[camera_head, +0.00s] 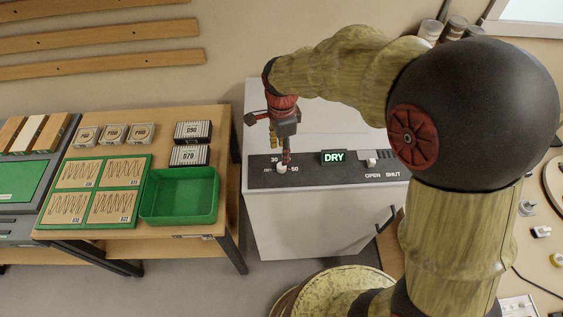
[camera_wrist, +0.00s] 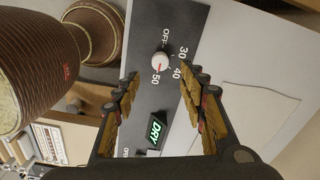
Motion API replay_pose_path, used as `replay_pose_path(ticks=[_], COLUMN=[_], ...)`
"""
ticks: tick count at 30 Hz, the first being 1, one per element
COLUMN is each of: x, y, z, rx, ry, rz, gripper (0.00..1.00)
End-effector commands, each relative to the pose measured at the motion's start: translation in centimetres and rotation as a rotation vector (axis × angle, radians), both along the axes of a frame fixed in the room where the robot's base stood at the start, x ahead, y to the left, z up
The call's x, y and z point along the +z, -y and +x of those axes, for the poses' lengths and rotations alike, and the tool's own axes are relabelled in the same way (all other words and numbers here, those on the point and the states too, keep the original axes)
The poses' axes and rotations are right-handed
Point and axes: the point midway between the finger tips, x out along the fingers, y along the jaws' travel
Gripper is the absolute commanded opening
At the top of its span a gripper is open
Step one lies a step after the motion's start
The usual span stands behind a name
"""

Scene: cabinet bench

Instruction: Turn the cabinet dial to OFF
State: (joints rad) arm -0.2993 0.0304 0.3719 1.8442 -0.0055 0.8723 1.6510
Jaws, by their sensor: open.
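The cabinet dial (camera_wrist: 160,62) is a small white knob on a dark panel. Labels OFF, 30, 40 and 50 surround it in the wrist view, and its red mark faces 50. In the head view the dial (camera_head: 281,169) sits at the panel's left, partly covered by my gripper. My gripper (camera_wrist: 160,78) is open and empty, its two fingers apart on either side of the dial in the picture. In the head view my gripper (camera_head: 286,160) points down just over the dial; contact cannot be told. The grey cabinet (camera_head: 310,225) stands below.
A lit green DRY display (camera_head: 333,157) and a white OPEN/SHUT switch (camera_head: 371,161) are right of the dial. A dark handle (camera_head: 386,220) is on the cabinet front. A wooden table (camera_head: 190,228) with a green bin (camera_head: 180,215) stands to the left.

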Motion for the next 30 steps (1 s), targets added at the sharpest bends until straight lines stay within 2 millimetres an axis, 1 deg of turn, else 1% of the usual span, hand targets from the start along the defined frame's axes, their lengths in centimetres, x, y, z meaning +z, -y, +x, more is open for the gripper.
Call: replay_pose_path(ticks=[3,5,8,15,21,24,30], x=[0.0,-0.3,-1.2,-4.9,-7.1,-7.6,-7.8], y=[0.0,0.0,0.0,0.0,0.0,0.0,0.0], z=[0.0,0.0,0.0,0.0,0.1,0.1,0.2], rx=[-0.081,-0.098,-0.104,-0.102,-0.102,-0.101,-0.101], ry=[0.001,0.0,-0.002,-0.002,-0.001,0.001,0.002], rz=[0.002,0.002,0.002,0.002,0.002,0.003,0.003], gripper=[0.42,0.42,0.42,0.42,0.42,0.42,0.42])
